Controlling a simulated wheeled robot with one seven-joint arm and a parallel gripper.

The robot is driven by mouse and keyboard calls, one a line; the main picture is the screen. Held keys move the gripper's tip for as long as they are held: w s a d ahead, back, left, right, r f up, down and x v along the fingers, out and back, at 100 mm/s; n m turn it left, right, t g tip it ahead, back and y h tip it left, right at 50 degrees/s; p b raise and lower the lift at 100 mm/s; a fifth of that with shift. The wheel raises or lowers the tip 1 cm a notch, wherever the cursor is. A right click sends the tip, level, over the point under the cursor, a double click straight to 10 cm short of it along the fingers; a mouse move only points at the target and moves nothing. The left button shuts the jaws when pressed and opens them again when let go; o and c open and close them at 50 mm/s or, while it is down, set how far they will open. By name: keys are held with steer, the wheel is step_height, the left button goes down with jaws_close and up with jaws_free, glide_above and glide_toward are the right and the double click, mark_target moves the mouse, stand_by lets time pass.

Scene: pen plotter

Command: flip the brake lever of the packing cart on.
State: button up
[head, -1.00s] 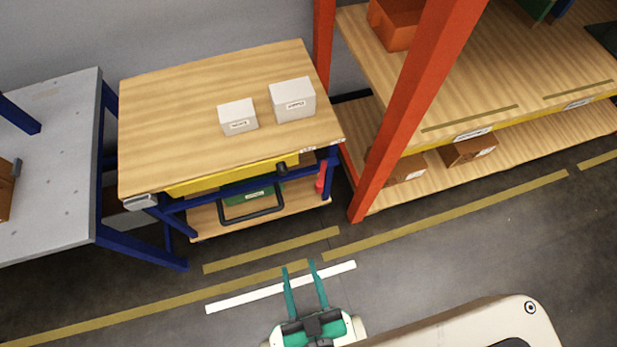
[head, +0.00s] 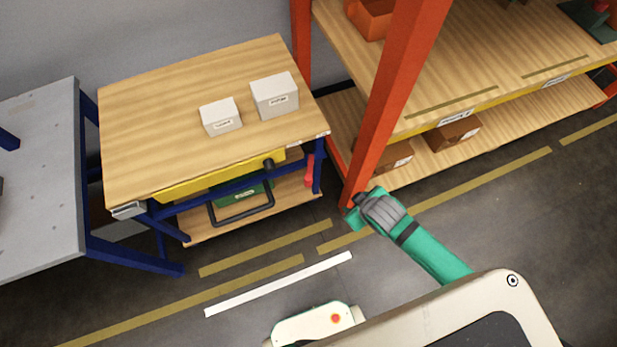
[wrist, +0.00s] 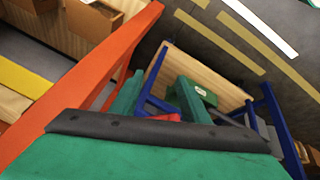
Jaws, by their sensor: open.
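The packing cart (head: 200,105) has a wooden top and blue legs. A red lever (head: 309,170) stands roughly upright beside its right front leg; I take it as the brake lever. My gripper (head: 362,208) is to the right of the lever, apart from it, in front of the orange rack post. Its fingers are mostly hidden in the head view. In the wrist view my gripper (wrist: 160,88) is open, with one teal finger on each side. A red part (wrist: 167,117), likely the lever, shows between the fingers, partly hidden by the dark gripper edge.
An orange rack post (head: 385,110) stands close to my gripper. A black handle (head: 243,218) sticks out at the cart's front. Two white boxes (head: 274,96) lie on top, and a green box (head: 245,192) is below. A grey table (head: 40,180) stands left. The floor in front is clear.

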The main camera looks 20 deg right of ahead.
steer(key=w+a+r+g, duration=0.3)
steer(key=w+r, duration=0.1)
steer(key=w, duration=0.5)
steer(key=n+g, duration=0.1)
steer(key=g, duration=0.1)
glide_toward(309, 178)
steer(key=shift+w+d+f, duration=0.1)
steer(key=shift+w+d, duration=0.05)
steer(key=shift+w, duration=0.05)
step_height(309, 178, down, 11)
steer(key=shift+r, duration=0.2)
jaws_close()
